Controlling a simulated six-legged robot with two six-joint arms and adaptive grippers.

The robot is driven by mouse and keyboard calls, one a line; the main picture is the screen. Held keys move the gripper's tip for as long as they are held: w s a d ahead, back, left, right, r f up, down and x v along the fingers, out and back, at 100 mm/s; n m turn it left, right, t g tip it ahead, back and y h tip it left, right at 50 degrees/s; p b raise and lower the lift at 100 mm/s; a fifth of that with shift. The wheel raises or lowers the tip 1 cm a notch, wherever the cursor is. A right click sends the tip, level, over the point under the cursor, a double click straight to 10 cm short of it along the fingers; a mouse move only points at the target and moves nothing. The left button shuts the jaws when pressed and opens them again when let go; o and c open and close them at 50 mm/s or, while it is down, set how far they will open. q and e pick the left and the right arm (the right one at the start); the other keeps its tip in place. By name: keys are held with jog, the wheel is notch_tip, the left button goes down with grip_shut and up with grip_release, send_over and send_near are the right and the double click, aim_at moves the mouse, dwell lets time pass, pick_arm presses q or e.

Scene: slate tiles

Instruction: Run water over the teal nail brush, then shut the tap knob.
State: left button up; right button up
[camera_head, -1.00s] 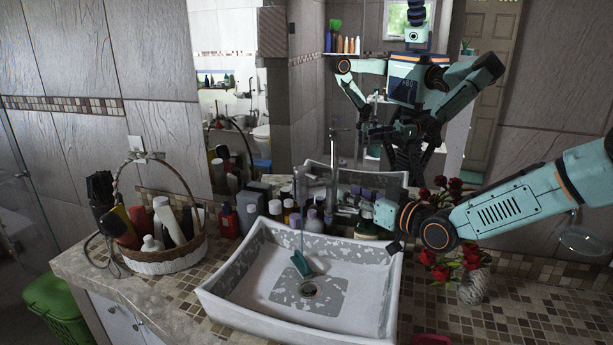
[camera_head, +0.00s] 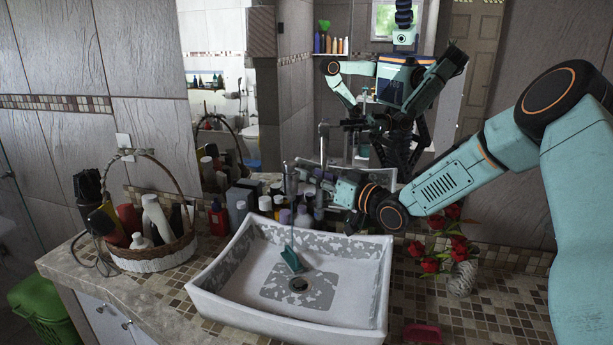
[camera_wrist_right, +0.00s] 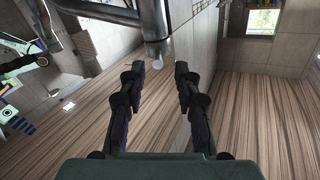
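The teal nail brush (camera_head: 291,260) lies tilted in the white sink (camera_head: 335,318), just behind the drain. A thin upright line rises from it; I cannot tell whether this is its handle or a stream of water. The tap (camera_head: 323,140) stands behind the sink, and its metal body (camera_wrist_right: 153,22) shows in the right wrist view. My right gripper (camera_head: 318,180) is over the back of the sink beside the tap. The right wrist view shows its fingers (camera_wrist_right: 161,68) apart and empty, with the tap beyond their tips. I cannot make out the tap knob. My left gripper is not in view.
Several bottles (camera_head: 219,217) stand behind the sink. A wicker basket (camera_head: 150,260) is at the left and a vase (camera_head: 461,279) of red flowers at the right. A red object (camera_head: 423,333) lies on the front counter. A mirror (camera_head: 220,50) backs the counter.

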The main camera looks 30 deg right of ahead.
aim_at(297, 169)
jog(key=x, duration=0.3)
jog(key=shift+w+a, duration=0.1)
jog(key=shift+w+d+f, duration=0.1)
jog(key=shift+d+f, duration=0.05)
jog(key=shift+d, duration=0.15)
jog(key=c, duration=0.4)
jog(key=shift+a, duration=0.2)
grip_shut()
jog(key=shift+d, duration=0.1)
